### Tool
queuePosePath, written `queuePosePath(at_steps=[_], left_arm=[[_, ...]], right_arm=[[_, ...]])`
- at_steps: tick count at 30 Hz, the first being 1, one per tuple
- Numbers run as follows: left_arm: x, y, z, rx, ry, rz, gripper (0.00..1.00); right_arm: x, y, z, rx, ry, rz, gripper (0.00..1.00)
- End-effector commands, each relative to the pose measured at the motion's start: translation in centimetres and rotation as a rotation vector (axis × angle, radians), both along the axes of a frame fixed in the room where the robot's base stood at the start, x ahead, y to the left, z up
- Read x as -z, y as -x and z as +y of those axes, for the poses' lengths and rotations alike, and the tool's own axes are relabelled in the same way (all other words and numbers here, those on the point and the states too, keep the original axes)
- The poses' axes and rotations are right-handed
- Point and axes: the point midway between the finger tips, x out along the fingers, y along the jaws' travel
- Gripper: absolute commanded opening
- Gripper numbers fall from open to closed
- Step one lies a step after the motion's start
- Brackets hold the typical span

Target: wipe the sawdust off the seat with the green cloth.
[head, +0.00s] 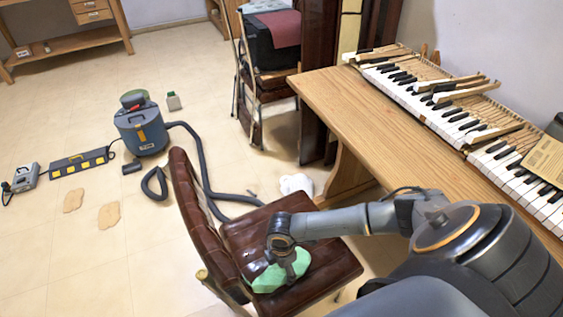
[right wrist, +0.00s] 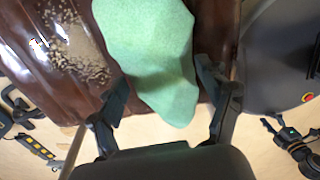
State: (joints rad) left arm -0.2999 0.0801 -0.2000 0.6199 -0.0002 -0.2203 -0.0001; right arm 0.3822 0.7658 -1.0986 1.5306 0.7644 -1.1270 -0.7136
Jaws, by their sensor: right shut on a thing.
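The brown leather chair (head: 322,228) stands beside the wooden desk, its back to the left. Pale sawdust (right wrist: 80,55) lies scattered on the brown seat (right wrist: 105,95) to the left of the cloth. The gripper and cloth hide part of the seat.
The wooden desk (head: 345,100) with piano keys (head: 440,105) is on the right. A blue-grey vacuum (head: 142,130) stands on the floor, its hose (head: 200,160) running behind the chair.

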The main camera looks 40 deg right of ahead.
Motion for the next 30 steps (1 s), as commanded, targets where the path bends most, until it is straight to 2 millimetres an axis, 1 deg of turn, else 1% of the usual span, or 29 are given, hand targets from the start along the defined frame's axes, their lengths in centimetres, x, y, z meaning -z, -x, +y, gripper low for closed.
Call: queuePosePath(at_steps=[4, 12, 20, 30], left_arm=[[0.4, 0.0, -0.1, 0.000, 0.002, 0.000, 0.57], [1.0, 0.0, -0.4, -0.001, 0.005, 0.001, 0.57], [1.2, 0.0, -0.5, 0.000, 0.005, 0.000, 0.57], [2.2, -0.1, -0.4, 0.001, 0.006, -0.002, 0.57]], right_arm=[[0.2, -1.1, -0.2, 0.002, 0.002, -0.005, 0.52], [0.1, -3.5, -0.6, 0.002, 0.002, -0.007, 0.52], [0.0, -4.3, -0.8, 0.002, 0.003, -0.006, 0.52], [-0.2, -7.2, -1.2, 0.002, 0.001, -0.006, 0.52]])
